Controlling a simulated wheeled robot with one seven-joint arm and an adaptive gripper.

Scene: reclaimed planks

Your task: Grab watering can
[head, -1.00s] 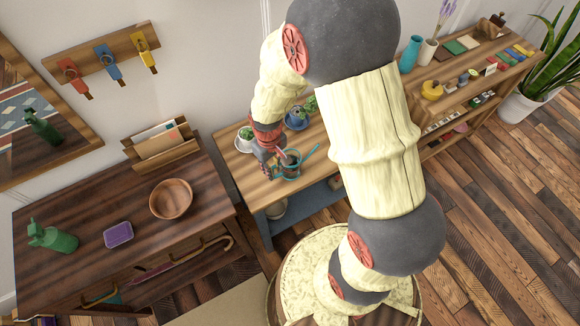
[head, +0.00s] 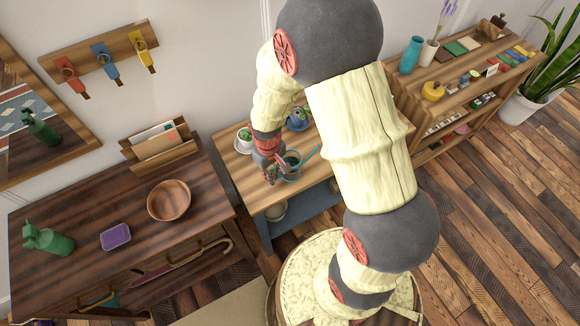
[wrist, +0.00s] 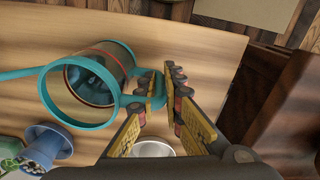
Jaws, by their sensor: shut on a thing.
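The watering can (head: 291,175) has teal rims, a see-through body and a long teal spout pointing right in the head view. It is at the wooden side table. In the wrist view the can (wrist: 107,72) shows its open top, with the spout running off to the left. My gripper (wrist: 164,86) is shut on the can's teal handle, which shows by the left finger. In the head view my gripper (head: 269,171) is at the can's left side, partly hidden by my arm. I cannot tell whether the can is clear of the tabletop.
A white-potted plant (head: 243,146) and a blue-potted plant (head: 298,123) stand behind the can. A dark desk to the left holds a wooden bowl (head: 169,201), a purple box (head: 115,237) and a green spray bottle (head: 48,240).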

